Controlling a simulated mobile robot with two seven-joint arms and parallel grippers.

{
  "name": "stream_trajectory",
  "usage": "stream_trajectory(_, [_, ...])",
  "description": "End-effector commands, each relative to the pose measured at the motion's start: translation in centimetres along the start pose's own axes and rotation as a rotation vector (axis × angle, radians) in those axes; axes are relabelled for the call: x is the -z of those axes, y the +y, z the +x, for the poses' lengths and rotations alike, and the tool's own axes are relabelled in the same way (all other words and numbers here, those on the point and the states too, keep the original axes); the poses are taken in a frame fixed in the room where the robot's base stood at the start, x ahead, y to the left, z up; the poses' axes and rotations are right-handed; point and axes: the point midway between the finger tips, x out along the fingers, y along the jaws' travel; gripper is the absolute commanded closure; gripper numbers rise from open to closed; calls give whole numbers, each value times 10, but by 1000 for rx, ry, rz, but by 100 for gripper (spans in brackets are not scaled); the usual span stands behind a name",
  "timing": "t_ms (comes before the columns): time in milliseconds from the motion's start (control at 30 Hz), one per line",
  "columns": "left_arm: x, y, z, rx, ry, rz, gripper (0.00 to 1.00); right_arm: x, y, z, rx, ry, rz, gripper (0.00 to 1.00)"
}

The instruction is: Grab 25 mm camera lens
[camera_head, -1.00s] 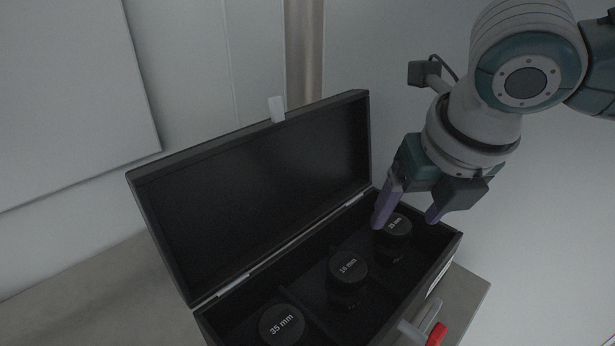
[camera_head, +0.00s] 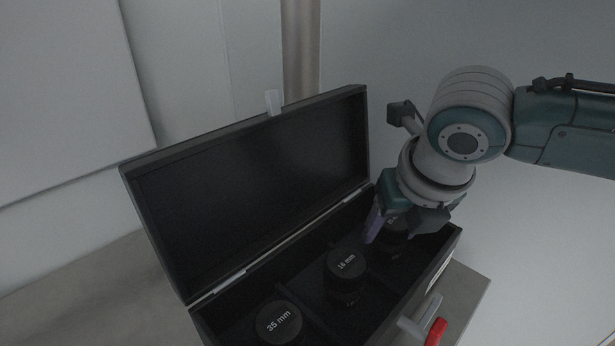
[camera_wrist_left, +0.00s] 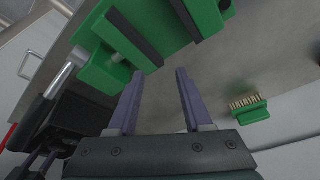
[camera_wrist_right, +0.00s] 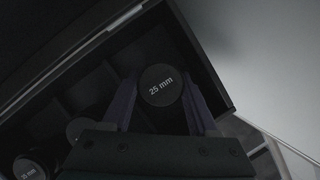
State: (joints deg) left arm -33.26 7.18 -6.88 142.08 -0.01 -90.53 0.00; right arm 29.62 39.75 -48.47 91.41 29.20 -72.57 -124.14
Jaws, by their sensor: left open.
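The 25 mm lens (camera_wrist_right: 161,85) is a black cylinder in the compartment at the right end of the open black case (camera_head: 250,180). In the head view my right gripper (camera_head: 392,232) is down over this lens and partly hides it. In the right wrist view its purple fingers stand open on either side of the lens cap, which reads "25 mm". Whether the fingers touch the lens is hard to tell. My left gripper (camera_wrist_left: 160,72) is open and empty in the left wrist view, near green objects.
The 16 mm lens (camera_head: 346,264) and the 35 mm lens (camera_head: 278,321) stand in other compartments. The raised lid (camera_head: 260,165) is behind them. The left wrist view shows green holders (camera_wrist_left: 130,40) and a brush (camera_wrist_left: 248,108).

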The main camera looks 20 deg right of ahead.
Motion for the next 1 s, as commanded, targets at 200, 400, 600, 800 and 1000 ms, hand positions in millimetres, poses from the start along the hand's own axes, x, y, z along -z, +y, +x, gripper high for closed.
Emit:
stream_trajectory(200, [0,0,0,0,0,0,50,0,0,0,1,0,0,71])
stream_trajectory(400, [0,0,0,0,0,0,50,0,0,0,1,0,0,94])
stream_trajectory(600, [0,1,0,-2,1,-3,50,-1,0,0,0,-2,1,100])
stream_trajectory(800, [1,2,-1,-6,1,-8,50,-2,0,-3,-1,-2,1,100])
stream_trajectory(1000, [3,2,-7,-7,2,-10,50,-16,0,-33,-2,-6,-1,100])
